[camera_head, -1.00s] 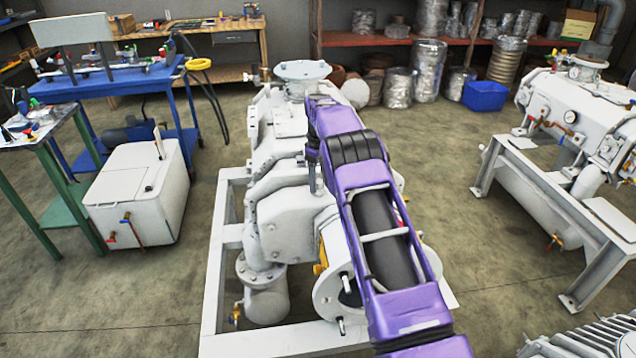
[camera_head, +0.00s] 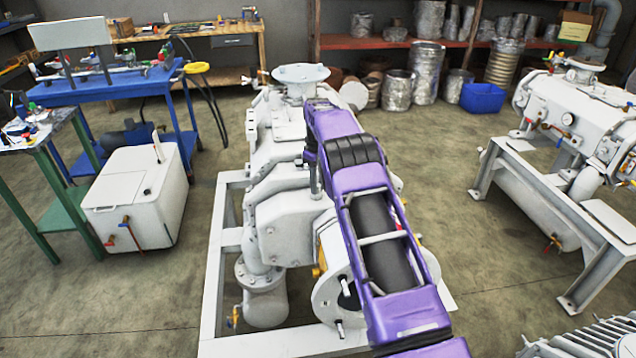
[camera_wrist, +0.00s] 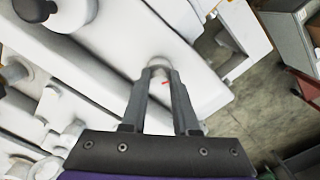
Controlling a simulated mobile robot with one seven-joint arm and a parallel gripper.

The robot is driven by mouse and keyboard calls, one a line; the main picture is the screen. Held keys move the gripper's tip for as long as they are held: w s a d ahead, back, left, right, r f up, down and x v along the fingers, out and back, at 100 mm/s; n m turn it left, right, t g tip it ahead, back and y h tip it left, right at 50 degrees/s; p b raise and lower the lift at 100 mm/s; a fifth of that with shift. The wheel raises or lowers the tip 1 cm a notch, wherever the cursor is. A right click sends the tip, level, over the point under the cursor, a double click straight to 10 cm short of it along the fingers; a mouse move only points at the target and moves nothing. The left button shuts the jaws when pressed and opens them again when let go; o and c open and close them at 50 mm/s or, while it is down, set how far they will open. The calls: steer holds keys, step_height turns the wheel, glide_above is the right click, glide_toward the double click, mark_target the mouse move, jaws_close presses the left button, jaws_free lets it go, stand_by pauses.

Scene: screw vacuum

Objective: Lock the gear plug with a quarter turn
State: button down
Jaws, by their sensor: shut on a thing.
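The gear plug (camera_wrist: 159,64) is a small pale round piece on the flat white top of the pump housing (camera_wrist: 105,60) in the wrist view. My gripper (camera_wrist: 161,75) is shut on it, with one grey finger on each side. A small red mark (camera_wrist: 165,83) shows between the fingers. The plug's lower part is hidden, so I cannot tell its turn angle. In the head view, the white vacuum pump (camera_head: 290,212) stands on its frame, and my purple arm reaches over it. My gripper (camera_head: 316,187) is a small grey shape there, and the plug is too small to make out.
A white frame (camera_head: 213,275) surrounds the pump's base. A second white pump (camera_head: 570,115) stands at the right. A white box (camera_head: 138,195) and a blue cart (camera_head: 115,88) are at the left.

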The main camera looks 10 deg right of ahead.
steer(key=m, duration=0.8)
steer(key=shift+d, duration=0.15)
steer(key=c, duration=0.6)
jaws_free()
steer(key=shift+f, duration=0.1)
